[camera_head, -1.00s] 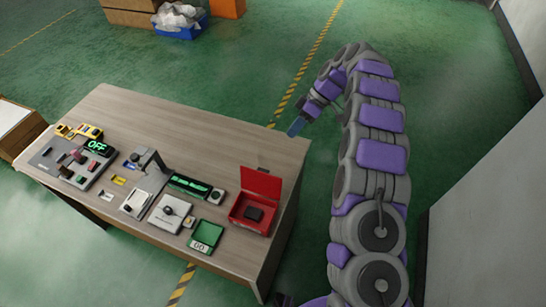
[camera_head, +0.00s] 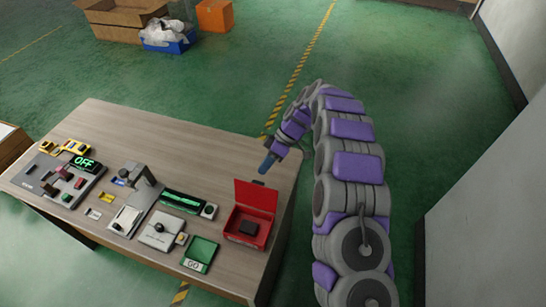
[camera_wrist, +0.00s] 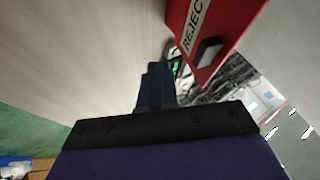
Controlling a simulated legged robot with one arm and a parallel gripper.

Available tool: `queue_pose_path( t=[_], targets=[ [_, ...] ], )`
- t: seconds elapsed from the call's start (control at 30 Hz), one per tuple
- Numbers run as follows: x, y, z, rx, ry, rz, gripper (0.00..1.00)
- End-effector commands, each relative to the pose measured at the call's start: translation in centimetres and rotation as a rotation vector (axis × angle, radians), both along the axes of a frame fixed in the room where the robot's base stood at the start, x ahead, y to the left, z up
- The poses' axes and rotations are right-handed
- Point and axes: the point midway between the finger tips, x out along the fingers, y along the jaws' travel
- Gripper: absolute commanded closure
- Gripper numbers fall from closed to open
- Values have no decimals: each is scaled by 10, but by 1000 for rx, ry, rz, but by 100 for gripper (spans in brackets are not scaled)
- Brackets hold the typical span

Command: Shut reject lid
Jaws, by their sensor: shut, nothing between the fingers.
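The red reject box (camera_head: 245,232) sits at the right end of the wooden table, with a dark block (camera_head: 248,228) inside. Its red lid (camera_head: 256,196) stands open, hinged along the box's far side. My gripper (camera_head: 264,168) is shut and empty, just beyond the lid's top edge in the head view. In the wrist view, the gripper (camera_wrist: 156,85) points along the table and the lid (camera_wrist: 207,35) shows at the upper right, with lettering and a dark tab. I cannot tell whether the fingers touch the lid; a gap shows in the wrist view.
The table's back half is clear.

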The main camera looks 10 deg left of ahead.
Motion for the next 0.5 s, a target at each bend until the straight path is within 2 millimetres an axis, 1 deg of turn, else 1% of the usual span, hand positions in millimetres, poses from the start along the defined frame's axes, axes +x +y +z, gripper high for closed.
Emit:
queue_pose_path(
  t=[0.03,0.2,0.5],
  targets=[
    [-6,0,1,0,3,1,100],
    [-19,-2,5,2,3,1,100],
    [-29,0,7,1,0,0,100]
  ],
)
